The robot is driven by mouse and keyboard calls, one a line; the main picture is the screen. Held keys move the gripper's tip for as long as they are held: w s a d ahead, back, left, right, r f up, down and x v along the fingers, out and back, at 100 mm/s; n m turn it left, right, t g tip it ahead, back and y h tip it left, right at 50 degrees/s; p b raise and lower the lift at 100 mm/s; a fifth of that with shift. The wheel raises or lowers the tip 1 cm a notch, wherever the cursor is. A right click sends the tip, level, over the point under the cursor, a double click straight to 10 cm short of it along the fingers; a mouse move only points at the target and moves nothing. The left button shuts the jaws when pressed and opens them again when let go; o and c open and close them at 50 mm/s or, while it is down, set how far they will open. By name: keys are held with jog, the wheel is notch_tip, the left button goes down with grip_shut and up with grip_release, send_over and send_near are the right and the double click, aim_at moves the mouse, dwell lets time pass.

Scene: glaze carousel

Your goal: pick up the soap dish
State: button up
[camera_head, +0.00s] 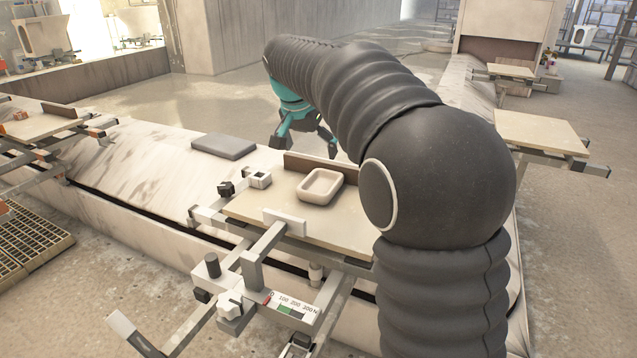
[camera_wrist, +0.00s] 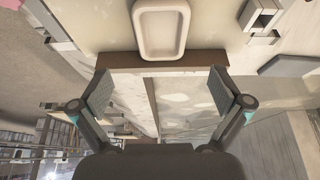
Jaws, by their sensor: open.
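The soap dish (camera_head: 320,186) is a shallow, rounded, cream-pink tray with a raised rim. It lies on a beige board (camera_head: 250,209) held in a metal fixture, in front of a brown upright strip (camera_head: 316,167). In the wrist view the soap dish (camera_wrist: 161,28) is at the top middle, beyond my fingertips. My gripper (camera_wrist: 161,88) is open and empty, with its two pads wide apart at either end of the brown strip in the picture. In the head view my gripper (camera_head: 307,142) is behind the board, apart from the dish. My arm hides the board's right part.
A grey slab (camera_head: 223,146) lies on the pale curved bench left of the board. A small white clamp block (camera_head: 259,179) and a white stop plate (camera_head: 284,221) stand at the board's edges. Another beige board (camera_head: 540,133) is at the right.

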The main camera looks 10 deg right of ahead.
jog(key=b, duration=0.1)
send_near(322, 186)
notch_tip(322, 186, down, 3)
jog(key=shift+w+r, duration=0.1)
jog(key=shift+w+d+b+x, duration=0.15)
jog(key=shift+b+x, duration=0.1)
jog(key=shift+x, duration=1.15)
jog(key=shift+w+d+b+x, duration=0.15)
jog(key=shift+b+x, duration=0.1)
jog(key=shift+x, duration=1.1)
jog(key=shift+r, duration=0.2)
jog(key=c, duration=1)
jog(key=shift+s+r, duration=0.1)
